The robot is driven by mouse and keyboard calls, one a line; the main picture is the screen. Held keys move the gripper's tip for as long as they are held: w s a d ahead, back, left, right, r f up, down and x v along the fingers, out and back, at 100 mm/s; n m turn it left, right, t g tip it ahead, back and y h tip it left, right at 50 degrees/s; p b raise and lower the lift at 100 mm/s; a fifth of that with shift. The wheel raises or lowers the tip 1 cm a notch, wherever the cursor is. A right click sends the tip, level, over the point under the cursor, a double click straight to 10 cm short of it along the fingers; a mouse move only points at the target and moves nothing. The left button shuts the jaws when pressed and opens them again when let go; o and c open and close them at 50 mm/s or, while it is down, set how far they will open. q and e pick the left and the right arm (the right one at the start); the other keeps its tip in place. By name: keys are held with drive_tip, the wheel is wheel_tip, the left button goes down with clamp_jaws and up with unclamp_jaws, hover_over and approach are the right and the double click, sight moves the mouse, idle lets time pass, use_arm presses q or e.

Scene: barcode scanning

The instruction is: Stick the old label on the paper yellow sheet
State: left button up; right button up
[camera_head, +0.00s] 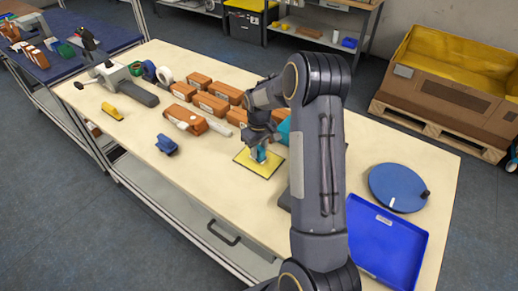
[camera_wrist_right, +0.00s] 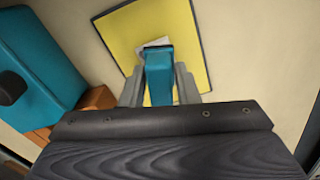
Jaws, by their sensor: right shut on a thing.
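The yellow paper sheet (camera_head: 243,158) lies flat on the table with a dark border. It also shows at the top of the right wrist view (camera_wrist_right: 125,35). My right gripper (camera_head: 260,150) points down over the sheet, shut on a teal tool (camera_wrist_right: 158,75). The tool's far end is over the sheet; whether it touches cannot be told. A small white piece, which looks like the label (camera_wrist_right: 152,43), shows at that end, partly hidden by the tool. Whether it is stuck to the sheet or to the tool is unclear. My left gripper is not in view.
A larger teal object (camera_wrist_right: 35,65) stands beside the sheet, with brown boxes (camera_head: 210,103) behind. A blue tray (camera_head: 385,240) and a round blue disc (camera_head: 397,187) are at the right. A small blue item (camera_head: 167,145) lies left. The front-left table is mostly clear.

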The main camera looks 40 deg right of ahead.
sight(259, 148)
drive_tip(key=shift+f+b, duration=0.65)
drive_tip(key=shift+f, duration=0.05)
idle(1.5)
drive_tip(key=shift+r, duration=0.15)
drive_tip(key=shift+r+p, duration=2.3)
drive_tip(key=shift+r, duration=1.15)
